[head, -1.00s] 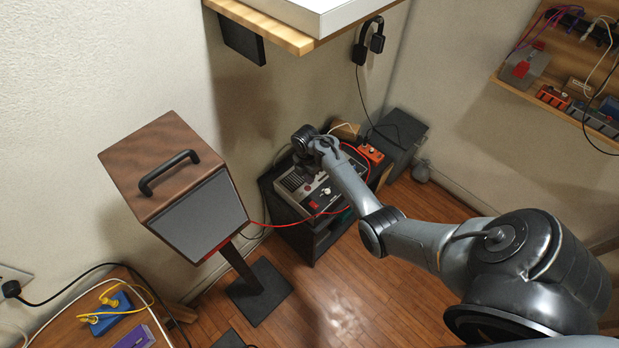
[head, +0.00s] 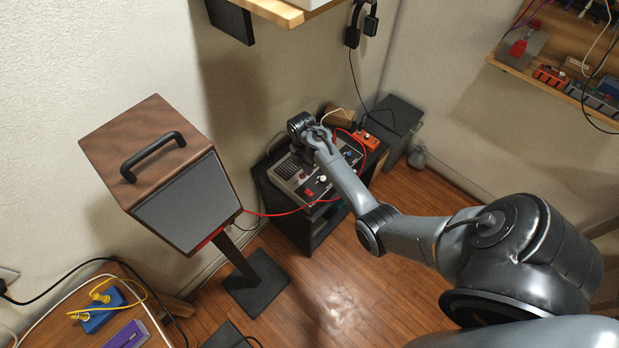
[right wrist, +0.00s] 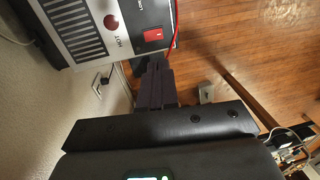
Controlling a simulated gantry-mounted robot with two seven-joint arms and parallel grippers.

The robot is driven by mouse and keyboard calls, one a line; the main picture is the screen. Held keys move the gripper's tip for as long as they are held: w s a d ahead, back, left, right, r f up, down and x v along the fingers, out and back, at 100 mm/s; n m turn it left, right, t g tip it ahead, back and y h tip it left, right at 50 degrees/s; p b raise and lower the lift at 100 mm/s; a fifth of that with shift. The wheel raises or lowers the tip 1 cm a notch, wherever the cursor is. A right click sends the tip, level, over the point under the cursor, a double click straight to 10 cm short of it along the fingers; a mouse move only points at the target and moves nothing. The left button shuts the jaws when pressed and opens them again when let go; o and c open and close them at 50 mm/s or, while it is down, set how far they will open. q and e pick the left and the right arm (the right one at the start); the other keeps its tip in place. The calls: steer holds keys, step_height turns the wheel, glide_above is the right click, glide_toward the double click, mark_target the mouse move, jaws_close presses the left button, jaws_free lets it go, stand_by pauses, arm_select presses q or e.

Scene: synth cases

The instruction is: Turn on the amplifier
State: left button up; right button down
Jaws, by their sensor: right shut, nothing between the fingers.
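The amplifier appears to be the grey box (head: 322,183) with a dark grille, knobs and a red rocker switch (head: 309,192), on a black stand by the wall. In the right wrist view its panel (right wrist: 90,28) shows the grille, a red round part and the red switch (right wrist: 153,35). My right gripper (right wrist: 155,66) is shut and empty, its fingertips just below the switch in that view, near the panel's edge. I cannot tell whether they touch it. In the head view my right arm hides part of the box. My left gripper is not in view.
A wooden speaker-like cabinet (head: 150,165) with a handle stands on a post at left. A red cable (head: 268,214) runs to the grey box. An orange pedal (head: 367,139) lies behind it. A shelf (head: 268,10) overhangs above. The wooden floor (head: 350,280) in front is mostly clear.

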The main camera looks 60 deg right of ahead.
mark_target(311, 195)
arm_select(q)
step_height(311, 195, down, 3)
steer(key=b, duration=0.3)
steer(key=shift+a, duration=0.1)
arm_select(e)
steer(key=f, duration=0.4)
steer(key=s+f, duration=0.1)
steer(key=f, duration=0.8)
steer(key=shift+s+a+f, duration=0.1)
steer(key=shift+s+a, duration=0.05)
steer(key=shift+s, duration=0.15)
steer(key=shift+a, duration=0.1)
